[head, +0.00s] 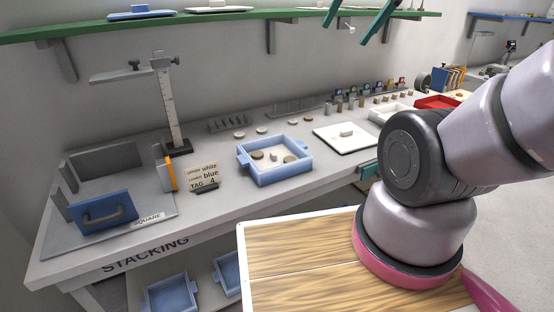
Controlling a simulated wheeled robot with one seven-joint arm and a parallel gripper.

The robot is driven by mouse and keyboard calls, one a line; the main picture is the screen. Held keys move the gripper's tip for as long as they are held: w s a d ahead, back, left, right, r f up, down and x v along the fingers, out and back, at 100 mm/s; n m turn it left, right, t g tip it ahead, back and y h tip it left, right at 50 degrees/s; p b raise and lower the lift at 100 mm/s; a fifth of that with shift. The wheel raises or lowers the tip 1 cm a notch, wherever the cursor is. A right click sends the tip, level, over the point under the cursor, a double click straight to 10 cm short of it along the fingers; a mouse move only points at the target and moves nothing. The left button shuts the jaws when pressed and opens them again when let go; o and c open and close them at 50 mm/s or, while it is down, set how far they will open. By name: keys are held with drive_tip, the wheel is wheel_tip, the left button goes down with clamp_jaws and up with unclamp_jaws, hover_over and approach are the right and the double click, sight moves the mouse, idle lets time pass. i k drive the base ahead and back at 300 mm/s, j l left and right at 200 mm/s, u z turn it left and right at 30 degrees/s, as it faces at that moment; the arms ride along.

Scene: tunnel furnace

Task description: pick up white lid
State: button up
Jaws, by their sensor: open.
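A flat white square lid (328,141) with a small raised block at its middle lies on the bench, right of the blue box. Another flat white lid-like piece with a knob (221,10) lies on the green shelf. My gripper (355,17) shows at the top edge as two teal fingers, apart, with nothing visible held between them. It appears above the bench, up and slightly right of the bench lid in the picture. The rest of my gripper is out of frame.
The blue box (275,174) holds several small discs. A card (204,177) reads white, blue and tag 4. A height gauge (166,100) and a fixture with a blue handled plate (105,214) stand left. A white tray (388,113) and red tray (437,102) lie right.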

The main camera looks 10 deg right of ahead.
sight(347, 137)
drive_tip(key=i+l+z, duration=0.1)
drive_tip(key=i+l, duration=0.25)
drive_tip(key=l, duration=0.2)
drive_tip(key=i+l, duration=0.4)
drive_tip(key=l+z, duration=0.05)
drive_tip(key=l, duration=0.05)
